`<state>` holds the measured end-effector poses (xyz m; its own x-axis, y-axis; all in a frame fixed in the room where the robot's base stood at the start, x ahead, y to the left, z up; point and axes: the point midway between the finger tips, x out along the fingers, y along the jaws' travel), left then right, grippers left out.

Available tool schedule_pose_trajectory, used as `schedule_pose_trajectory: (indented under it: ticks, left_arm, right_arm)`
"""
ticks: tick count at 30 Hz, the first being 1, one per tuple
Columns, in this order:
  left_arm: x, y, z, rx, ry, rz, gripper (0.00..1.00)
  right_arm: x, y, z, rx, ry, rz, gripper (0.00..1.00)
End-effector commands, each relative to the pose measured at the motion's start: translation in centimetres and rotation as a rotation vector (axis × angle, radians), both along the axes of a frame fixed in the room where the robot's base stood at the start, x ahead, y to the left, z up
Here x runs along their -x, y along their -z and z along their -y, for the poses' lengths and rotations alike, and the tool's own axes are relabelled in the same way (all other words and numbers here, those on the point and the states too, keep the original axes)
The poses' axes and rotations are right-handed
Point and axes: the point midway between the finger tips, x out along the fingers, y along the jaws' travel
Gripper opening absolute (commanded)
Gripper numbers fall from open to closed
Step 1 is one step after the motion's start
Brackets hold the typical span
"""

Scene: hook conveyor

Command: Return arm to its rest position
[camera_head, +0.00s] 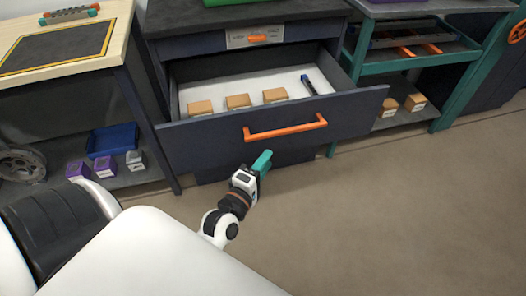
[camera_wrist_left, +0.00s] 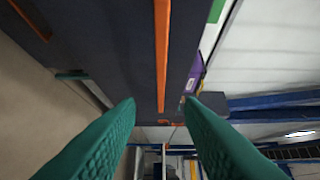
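My left gripper (camera_head: 262,163) has teal fingers and is in front of the dark drawer front, below and a little left of its orange handle (camera_head: 285,128), apart from it in the picture. In the left wrist view the two fingers of my left gripper (camera_wrist_left: 158,104) are spread with nothing between them, so it is open and empty. The orange handle (camera_wrist_left: 162,50) shows beyond the fingertips. The drawer (camera_head: 360,106) is pulled out. My right gripper is not in view.
The drawer holds several small cardboard boxes (camera_head: 238,102) and a dark blue tool (camera_head: 309,85). A wooden-topped bench (camera_head: 120,25) stands left, with a blue bin (camera_head: 112,139) on its lower shelf. A teal-framed rack (camera_head: 458,85) stands right. The floor (camera_head: 400,210) at right is clear.

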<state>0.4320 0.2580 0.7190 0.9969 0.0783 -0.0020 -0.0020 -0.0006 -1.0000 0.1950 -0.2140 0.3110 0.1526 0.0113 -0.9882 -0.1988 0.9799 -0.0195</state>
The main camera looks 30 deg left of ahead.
Motion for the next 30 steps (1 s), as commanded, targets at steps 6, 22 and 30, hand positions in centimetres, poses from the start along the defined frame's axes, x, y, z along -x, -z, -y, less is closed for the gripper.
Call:
schedule_pose_trajectory:
  ticks: [6,22,30]
  left_arm:
    - [0.5,0.0,0.0,0.000,0.000,0.001,0.35]
    - [0.4,2.0,0.6,-0.054,0.022,-0.055,0.35]
    - [3.4,18.4,4.9,-0.535,0.304,-0.493,0.35]
  right_arm:
    - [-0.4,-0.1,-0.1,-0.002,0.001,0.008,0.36]
    - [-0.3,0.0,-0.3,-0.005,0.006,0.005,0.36]
    - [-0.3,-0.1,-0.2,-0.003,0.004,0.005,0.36]
